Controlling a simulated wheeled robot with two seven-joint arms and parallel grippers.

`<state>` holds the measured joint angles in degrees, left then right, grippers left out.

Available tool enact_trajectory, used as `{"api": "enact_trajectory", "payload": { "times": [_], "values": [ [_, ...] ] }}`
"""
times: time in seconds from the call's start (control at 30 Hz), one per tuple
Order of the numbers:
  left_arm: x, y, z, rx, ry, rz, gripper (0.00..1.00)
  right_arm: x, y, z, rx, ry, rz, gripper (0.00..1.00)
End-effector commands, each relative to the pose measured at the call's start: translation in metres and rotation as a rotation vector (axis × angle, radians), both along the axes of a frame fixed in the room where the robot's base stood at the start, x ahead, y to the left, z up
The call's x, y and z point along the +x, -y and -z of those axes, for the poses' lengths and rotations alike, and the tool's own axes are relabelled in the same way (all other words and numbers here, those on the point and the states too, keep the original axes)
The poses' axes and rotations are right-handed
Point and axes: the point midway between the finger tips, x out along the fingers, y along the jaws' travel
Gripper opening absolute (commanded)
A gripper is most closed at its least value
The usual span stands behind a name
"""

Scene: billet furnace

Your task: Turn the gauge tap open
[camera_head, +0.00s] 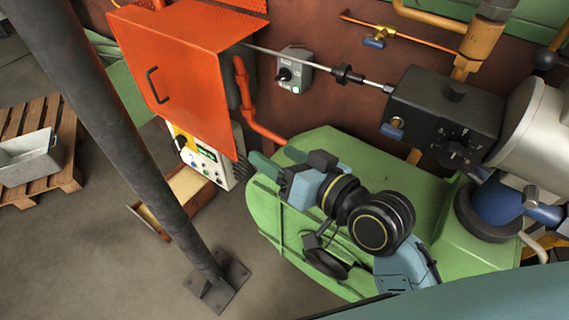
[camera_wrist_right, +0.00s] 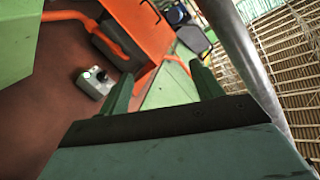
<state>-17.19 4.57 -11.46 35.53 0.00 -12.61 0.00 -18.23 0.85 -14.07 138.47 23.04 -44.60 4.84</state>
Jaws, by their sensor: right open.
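A small brass tap with a blue handle (camera_head: 375,42) sits on a thin copper pipe at the top of the head view. It looks like the gauge tap; no gauge shows clearly beside it. My right gripper (camera_head: 275,160) is lower and to the left of it, over the green casing, pointing left. In the right wrist view my right gripper (camera_wrist_right: 163,88) has its two green fingers spread, with nothing between them. The tap cannot be made out in that view. My left gripper is not in view.
An orange cabinet (camera_head: 180,75) and a grey switch box (camera_head: 294,70) are on the wall. A black control box (camera_head: 445,115) with a rod stands below the tap. A dark post (camera_head: 130,130) rises at left. A pallet (camera_head: 40,165) lies on the floor, holding a grey tray (camera_head: 32,155).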

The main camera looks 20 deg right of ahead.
Motion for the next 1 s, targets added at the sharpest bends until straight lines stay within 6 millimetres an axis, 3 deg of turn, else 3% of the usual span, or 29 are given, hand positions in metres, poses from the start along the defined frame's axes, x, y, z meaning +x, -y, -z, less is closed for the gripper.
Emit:
{"api": "enact_trajectory", "payload": {
  "times": [0.2,0.8,0.87,0.97,1.0],
  "values": [
    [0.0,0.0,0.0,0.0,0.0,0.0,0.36,-0.005,0.005,0.016,-0.052,-0.047,-0.001,0.65],
    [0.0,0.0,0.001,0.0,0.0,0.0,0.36,-0.005,0.005,0.021,-0.059,-0.056,-0.001,0.65],
    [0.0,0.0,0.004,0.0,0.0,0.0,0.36,-0.003,0.005,0.033,-0.067,-0.071,0.002,0.65],
    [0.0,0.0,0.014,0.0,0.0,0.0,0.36,0.004,0.006,0.077,-0.096,-0.123,0.014,0.65],
    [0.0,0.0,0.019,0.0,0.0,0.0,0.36,0.007,0.008,0.103,-0.115,-0.153,0.021,0.65]
  ]
}}
